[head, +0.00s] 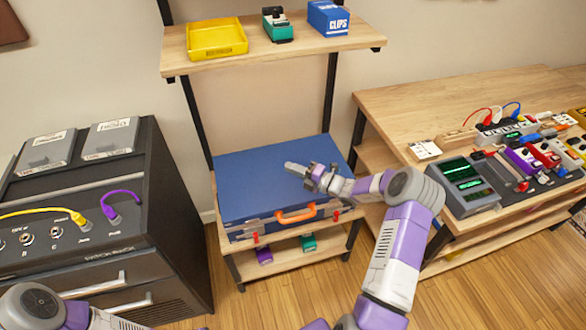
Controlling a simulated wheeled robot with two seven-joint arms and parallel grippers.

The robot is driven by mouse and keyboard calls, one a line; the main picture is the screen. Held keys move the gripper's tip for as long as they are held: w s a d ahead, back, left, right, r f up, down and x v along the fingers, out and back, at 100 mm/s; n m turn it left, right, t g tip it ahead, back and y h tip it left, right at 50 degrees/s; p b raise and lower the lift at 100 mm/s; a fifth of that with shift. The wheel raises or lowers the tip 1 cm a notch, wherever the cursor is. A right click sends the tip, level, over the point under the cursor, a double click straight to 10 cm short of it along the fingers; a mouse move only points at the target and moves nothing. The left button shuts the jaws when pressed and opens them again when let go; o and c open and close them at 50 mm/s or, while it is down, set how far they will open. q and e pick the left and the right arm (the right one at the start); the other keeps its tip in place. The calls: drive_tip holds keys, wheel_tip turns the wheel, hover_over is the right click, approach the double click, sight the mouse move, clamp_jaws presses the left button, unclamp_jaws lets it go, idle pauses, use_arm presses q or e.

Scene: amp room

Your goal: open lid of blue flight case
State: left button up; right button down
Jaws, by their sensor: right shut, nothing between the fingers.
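The blue flight case (245,184) lies flat on the middle shelf with its lid down. An orange handle (296,213) and red latch pieces show along its silver-edged front. My right gripper (290,168) is shut and empty, over the right part of the lid. I cannot tell whether it touches the lid.
A dark amp cabinet (150,190) with yellow and purple cables stands left. A wooden table (400,100) with several pedals stands right. The upper shelf (270,50) holds a yellow tray (216,40), a green pedal (277,25) and a blue clips box (328,18).

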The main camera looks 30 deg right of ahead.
idle(0.7)
drive_tip(key=c, duration=1.3)
unclamp_jaws()
drive_tip(key=p+v, duration=0.1)
drive_tip(key=v, duration=0.6)
drive_tip(key=shift+s+p, duration=0.25)
drive_tip(key=shift+p, duration=0.1)
drive_tip(key=shift+d, duration=0.15)
drive_tip(key=shift+c, duration=0.5)
